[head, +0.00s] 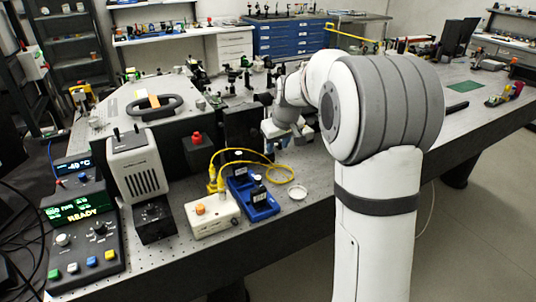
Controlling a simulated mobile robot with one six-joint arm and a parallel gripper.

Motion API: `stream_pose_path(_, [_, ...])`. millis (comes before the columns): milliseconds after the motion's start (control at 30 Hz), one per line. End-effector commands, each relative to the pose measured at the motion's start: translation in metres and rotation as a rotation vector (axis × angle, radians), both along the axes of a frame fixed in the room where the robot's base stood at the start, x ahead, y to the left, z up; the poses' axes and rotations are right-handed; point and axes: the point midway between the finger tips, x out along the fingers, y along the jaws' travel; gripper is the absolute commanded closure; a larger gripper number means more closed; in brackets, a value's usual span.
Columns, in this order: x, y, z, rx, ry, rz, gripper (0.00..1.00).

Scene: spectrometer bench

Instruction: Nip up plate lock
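My gripper (282,136) is small in the head view, beyond my large white arm. It is low over the bench, just right of an upright black panel (242,132). Whether its fingers are open or shut, and whether anything is between them, is too small to tell. I cannot tell for sure which thing is the plate lock. A blue tray (265,212) with dark parts on it lies nearer on the bench, below and left of my gripper. A small white round dish (297,192) lies right of the tray.
A cream box with an orange button (212,214) and a looped yellow cable (228,165) are near the tray. A black box with a red knob (198,153), a vented light-grey unit (138,168) and a control console (85,238) crowd the left. My arm hides part of the bench.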

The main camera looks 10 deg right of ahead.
Motion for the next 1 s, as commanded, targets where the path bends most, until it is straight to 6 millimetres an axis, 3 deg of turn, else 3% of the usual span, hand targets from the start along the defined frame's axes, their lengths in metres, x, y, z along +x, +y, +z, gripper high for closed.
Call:
stream_pose_path(167, [0.014, 0.0, -0.012, -0.002, -0.004, 0.009, 0.63])
stream_pose_path(600, [0.037, 0.003, -0.069, -0.003, -0.005, 0.008, 0.63])
stream_pose_path(1000, [0.04, 0.003, -0.075, -0.003, -0.006, 0.006, 0.66])
